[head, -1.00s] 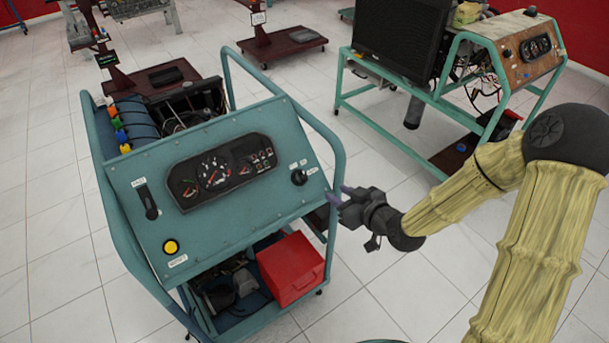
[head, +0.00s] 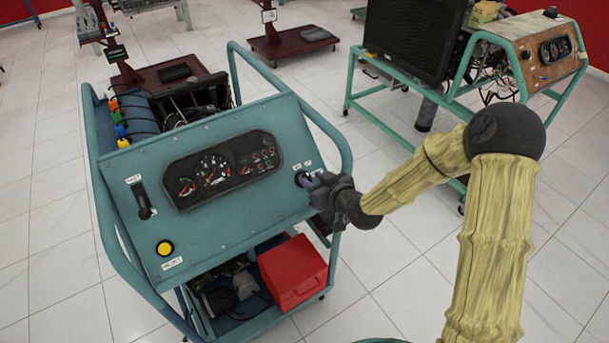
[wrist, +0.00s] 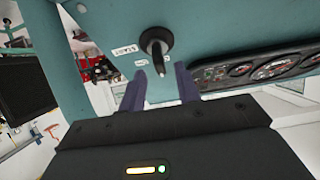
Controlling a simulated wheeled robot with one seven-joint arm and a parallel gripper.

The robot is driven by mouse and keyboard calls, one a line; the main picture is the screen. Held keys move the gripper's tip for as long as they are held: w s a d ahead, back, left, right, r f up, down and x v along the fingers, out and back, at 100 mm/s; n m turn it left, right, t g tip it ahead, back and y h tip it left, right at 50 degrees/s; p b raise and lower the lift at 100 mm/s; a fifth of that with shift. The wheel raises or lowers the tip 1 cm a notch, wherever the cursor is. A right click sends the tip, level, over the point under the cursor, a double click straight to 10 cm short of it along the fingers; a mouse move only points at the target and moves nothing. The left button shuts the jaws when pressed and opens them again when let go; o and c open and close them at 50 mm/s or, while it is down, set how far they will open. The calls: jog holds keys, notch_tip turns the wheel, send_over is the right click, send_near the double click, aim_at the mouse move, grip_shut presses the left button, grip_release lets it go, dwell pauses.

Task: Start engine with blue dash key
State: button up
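The blue engine trainer dash (head: 225,222) faces me, tilted, with a gauge cluster across its middle. The black ignition key (wrist: 155,62) sits in a round black switch at the dash's right end, with a START label (wrist: 125,49) beside it in the wrist view. My gripper (head: 309,180) is at the key in the head view and covers most of the switch. In the wrist view my gripper (wrist: 167,84) is open, with its two purple fingers apart and the key's end near the gap between their tips. I cannot tell whether either finger touches the key.
A throttle lever (head: 141,199) and a yellow button (head: 164,248) are on the dash's left. A teal tube frame (head: 333,140) curves close beside my gripper. A red box (head: 293,270) sits below. Another trainer (head: 545,58) stands behind at right.

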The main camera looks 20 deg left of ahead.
aim_at(309, 178)
jog(key=shift+x, duration=1.95)
grip_shut()
jog(key=shift+s, duration=0.1)
jog(key=shift+f, duration=0.1)
